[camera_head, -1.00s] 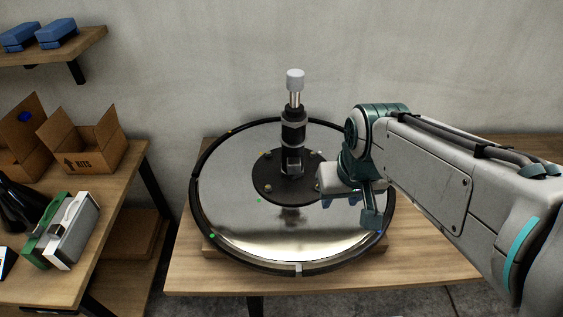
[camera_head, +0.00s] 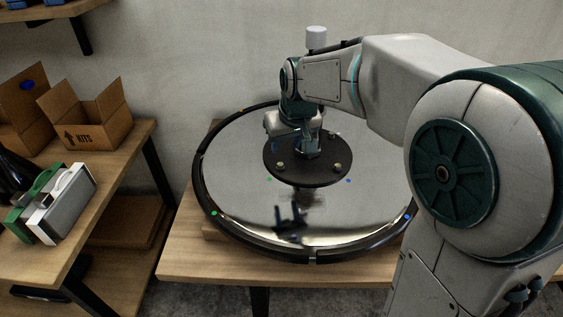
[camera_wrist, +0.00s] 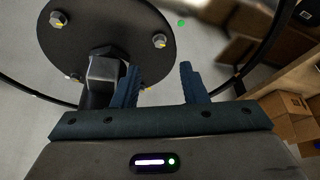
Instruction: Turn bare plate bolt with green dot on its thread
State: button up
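A black round plate (camera_head: 308,176) sits at the middle of a large shiny disc (camera_head: 235,180), around an upright column. Bolts stand near its edge, one at front left (camera_head: 280,167) and one at front right (camera_head: 337,166). The wrist view shows the plate (camera_wrist: 105,28) with bolts at upper left (camera_wrist: 59,19) and right (camera_wrist: 160,41), carrying yellow marks. A green dot (camera_wrist: 181,23) lies on the disc beside the right one. I cannot make out a green dot on any thread. My gripper (camera_wrist: 160,84) is open, its fingers apart, beside the column; no bolt is held.
The column's grey top (camera_head: 316,38) rises behind my arm. The disc rim carries coloured dots, one green (camera_head: 215,213). The disc rests on a wooden table (camera_head: 200,263).

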aim_at(280, 165)
jog(key=b+x, duration=0.1)
jog(key=x, duration=0.8)
grip_shut()
